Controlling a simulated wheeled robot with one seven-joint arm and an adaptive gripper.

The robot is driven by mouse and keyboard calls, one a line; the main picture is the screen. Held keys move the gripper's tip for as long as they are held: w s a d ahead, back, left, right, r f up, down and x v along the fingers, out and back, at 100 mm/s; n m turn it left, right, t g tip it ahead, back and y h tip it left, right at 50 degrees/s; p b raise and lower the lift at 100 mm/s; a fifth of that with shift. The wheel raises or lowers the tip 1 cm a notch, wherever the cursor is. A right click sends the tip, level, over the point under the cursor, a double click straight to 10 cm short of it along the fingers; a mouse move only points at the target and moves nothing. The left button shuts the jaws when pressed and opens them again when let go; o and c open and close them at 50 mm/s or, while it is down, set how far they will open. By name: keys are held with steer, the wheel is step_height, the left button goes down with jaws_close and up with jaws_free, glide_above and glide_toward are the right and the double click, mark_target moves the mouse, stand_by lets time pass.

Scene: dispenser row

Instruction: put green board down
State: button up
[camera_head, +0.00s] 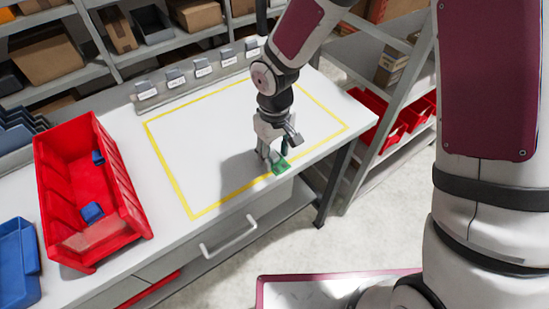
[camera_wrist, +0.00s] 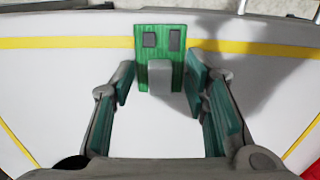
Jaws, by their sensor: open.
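The green board (camera_head: 281,168) lies on the white table top at its front edge, across the yellow line. In the wrist view the green board (camera_wrist: 174,44) is flat, with two dark parts and a grey block on it. My gripper (camera_head: 272,157) is low over the table, right by the board. In the wrist view my gripper (camera_wrist: 160,85) has its fingers apart, one on each side of the board's near end. A gap shows on both sides, and nothing is held.
A yellow outline (camera_head: 168,168) marks a clear white area on the table (camera_head: 215,125). A red bin (camera_head: 75,155) with blue pieces stands at the left, near a blue bin (camera_head: 18,262). Labelled dispensers (camera_head: 174,77) line the back edge. Shelves stand behind and at right.

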steer(key=shift+f, duration=0.15)
jaws_close()
stand_by(0.4)
